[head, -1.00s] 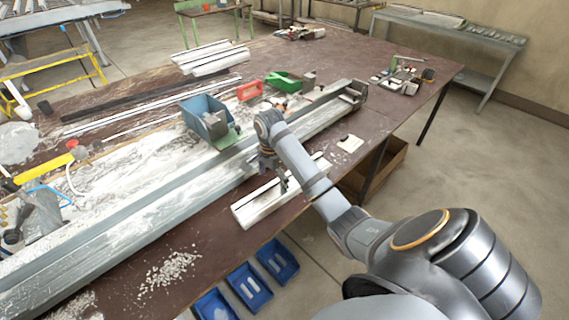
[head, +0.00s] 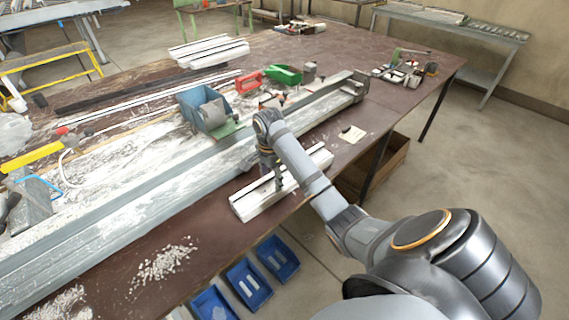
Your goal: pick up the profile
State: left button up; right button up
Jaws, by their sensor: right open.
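A short white profile (head: 252,203) lies at a slant on the brown table near its front edge, in front of the long grey clamp rail. My right gripper (head: 279,183) points down over the middle of this profile, with its fingers open at the profile's upper side. The wrist and fingers hide part of the profile, and I cannot tell whether the fingers touch it. My left gripper is not in view.
A long grey clamp rail (head: 110,222) runs across the bench just behind the profile. A blue bin (head: 190,107) stands behind the rail. More white profiles (head: 208,52) lie at the back. Blue trays (head: 245,283) sit below the front edge. White chips (head: 165,263) litter the table's front left.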

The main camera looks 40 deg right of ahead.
jog(key=shift+s, duration=0.2)
jog(key=c, duration=1)
jog(key=shift+a+f, duration=0.1)
grip_shut()
